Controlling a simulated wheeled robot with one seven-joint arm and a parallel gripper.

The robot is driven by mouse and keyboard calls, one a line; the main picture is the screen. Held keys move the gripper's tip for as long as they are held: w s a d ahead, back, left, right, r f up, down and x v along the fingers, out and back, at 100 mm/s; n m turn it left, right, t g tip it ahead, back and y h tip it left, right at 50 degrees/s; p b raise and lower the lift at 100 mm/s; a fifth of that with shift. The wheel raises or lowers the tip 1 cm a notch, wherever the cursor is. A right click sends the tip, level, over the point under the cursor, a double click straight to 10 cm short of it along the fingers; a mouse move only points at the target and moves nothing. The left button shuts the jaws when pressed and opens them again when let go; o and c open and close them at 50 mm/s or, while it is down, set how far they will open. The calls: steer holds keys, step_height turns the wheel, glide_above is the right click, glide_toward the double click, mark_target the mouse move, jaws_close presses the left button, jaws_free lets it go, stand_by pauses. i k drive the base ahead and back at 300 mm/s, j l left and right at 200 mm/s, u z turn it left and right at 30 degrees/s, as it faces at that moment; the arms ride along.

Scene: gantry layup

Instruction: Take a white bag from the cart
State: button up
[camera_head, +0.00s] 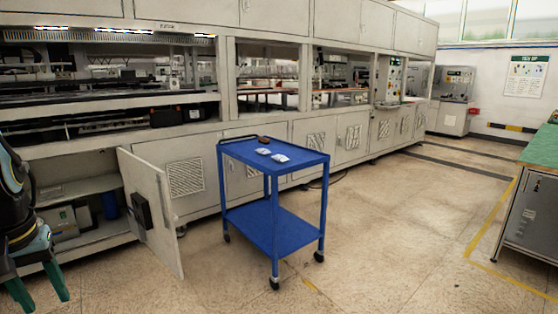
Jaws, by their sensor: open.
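A blue two-shelf cart (243,151) on casters stands on the floor near the middle of the view. Two small white bags lie flat and apart on its top shelf. One white bag (263,151) is nearer the middle of the shelf, and the other white bag (280,158) is a little to the right and nearer the front. A small dark brown item (264,139) lies behind them. My gripper (38,296) hangs at the lower left edge, fingers down and apart, open and empty. It is well to the left of the cart.
A long grey machine (290,20) runs behind the cart. Its open cabinet door (150,215) juts out between my gripper and the cart. A green-topped bench (540,150) stands at the right. The floor (400,230) right of the cart is clear.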

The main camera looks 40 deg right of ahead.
mark_target(279, 158)
steer(key=z, duration=0.7)
steer(key=l+z, duration=0.1)
steer(key=z, duration=0.35)
steer(key=i+z, duration=0.1)
steer(key=z, duration=0.3)
steer(key=i+l+z, duration=0.1)
steer(key=z, duration=0.35)
steer(key=i+z, duration=0.1)
steer(key=z, duration=0.35)
steer(key=i, duration=3.95)
steer(key=i+l+u, duration=0.2)
steer(key=i, duration=0.25)
steer(key=i+l+u, duration=0.2)
steer(key=i, duration=0.25)
steer(key=i+l+u, duration=0.15)
steer(key=i, duration=0.3)
steer(key=u, duration=5)
